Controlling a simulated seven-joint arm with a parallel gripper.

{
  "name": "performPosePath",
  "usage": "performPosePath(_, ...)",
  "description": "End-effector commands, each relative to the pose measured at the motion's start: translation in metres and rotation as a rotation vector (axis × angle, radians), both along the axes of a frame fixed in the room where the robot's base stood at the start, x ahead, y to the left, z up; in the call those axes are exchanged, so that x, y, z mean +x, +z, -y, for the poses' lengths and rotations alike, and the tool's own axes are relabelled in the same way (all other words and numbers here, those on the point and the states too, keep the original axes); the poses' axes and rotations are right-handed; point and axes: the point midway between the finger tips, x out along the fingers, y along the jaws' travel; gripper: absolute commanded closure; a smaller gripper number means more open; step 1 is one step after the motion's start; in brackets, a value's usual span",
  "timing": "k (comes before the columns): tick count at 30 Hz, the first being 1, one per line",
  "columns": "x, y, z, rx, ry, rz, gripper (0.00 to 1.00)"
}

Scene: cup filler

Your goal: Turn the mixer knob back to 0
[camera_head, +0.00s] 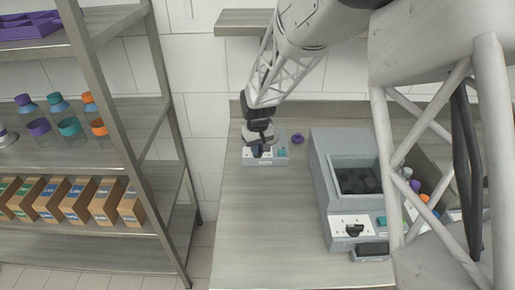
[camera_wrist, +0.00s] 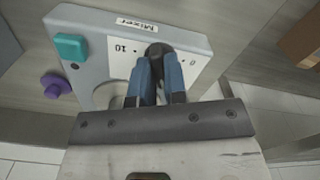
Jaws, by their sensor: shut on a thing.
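The mixer (camera_wrist: 90,30) is a light grey box labelled "Mixer", with a white dial plate marked 10 and 0 and a teal button (camera_wrist: 70,46). Its dark knob (camera_wrist: 158,49) sits between the two marks. My gripper (camera_wrist: 160,68) has its blue fingers on both sides of the knob and is shut on it. The fingers hide part of the knob, so I cannot tell which mark it points to. In the head view, my gripper (camera_head: 261,149) is over the mixer (camera_head: 279,161) at the back left of the counter.
A purple object (camera_head: 297,138) stands beside the mixer on the counter (camera_head: 265,215). A larger grey machine (camera_head: 322,160) with its own black knob (camera_head: 354,230) stands to the right. A shelf (camera_head: 160,190) with bottles and boxes is at the left. The counter's front left is clear.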

Motion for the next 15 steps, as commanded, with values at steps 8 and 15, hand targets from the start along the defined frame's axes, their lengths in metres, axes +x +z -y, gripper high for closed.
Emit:
performPosePath(8, 0.0012, 0.0018, -0.0001, 0.0, 0.26, 0.003, 1.0)
performPosePath(15, 0.0015, 0.0021, -0.0003, 0.0, 0.487, 0.004, 1.0)
